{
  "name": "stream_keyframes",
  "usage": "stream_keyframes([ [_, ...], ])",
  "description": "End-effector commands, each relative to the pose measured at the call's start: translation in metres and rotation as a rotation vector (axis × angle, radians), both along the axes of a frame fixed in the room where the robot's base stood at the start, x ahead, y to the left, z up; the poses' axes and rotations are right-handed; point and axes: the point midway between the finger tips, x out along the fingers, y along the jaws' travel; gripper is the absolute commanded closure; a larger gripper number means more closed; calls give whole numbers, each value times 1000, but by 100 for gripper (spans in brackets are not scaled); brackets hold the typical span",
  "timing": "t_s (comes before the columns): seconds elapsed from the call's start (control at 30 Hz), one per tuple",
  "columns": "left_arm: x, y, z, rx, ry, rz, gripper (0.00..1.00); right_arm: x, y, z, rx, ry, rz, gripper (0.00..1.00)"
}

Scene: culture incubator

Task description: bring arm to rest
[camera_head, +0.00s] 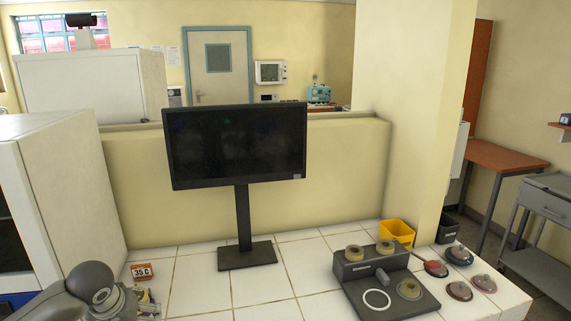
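Part of my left arm shows at the lower left corner, as dark grey rounded links in front of the white incubator-like cabinet (72,190). No fingers of my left gripper can be made out; the links and the picture's bottom edge hide what lies beyond. My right arm and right gripper are not in view. Small items (147,303) lie beside the links, partly hidden and too small to tell.
A black monitor (236,146) on a stand rises mid-counter. The tiles between monitor stand and device are clear.

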Motion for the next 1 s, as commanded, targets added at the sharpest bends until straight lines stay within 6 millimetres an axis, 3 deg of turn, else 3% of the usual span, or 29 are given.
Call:
stream_keyframes([
  [0.27,-19,-41,-33,3,16,-131,0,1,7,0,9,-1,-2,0],
  [0.47,-43,-82,-61,-6,23,-254,0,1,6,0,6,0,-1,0],
  [0.8,-127,-163,-110,-56,0,-471,0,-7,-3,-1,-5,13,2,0],
  [1.0,-183,-178,-122,-64,-8,-499,0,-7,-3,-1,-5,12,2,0],
])
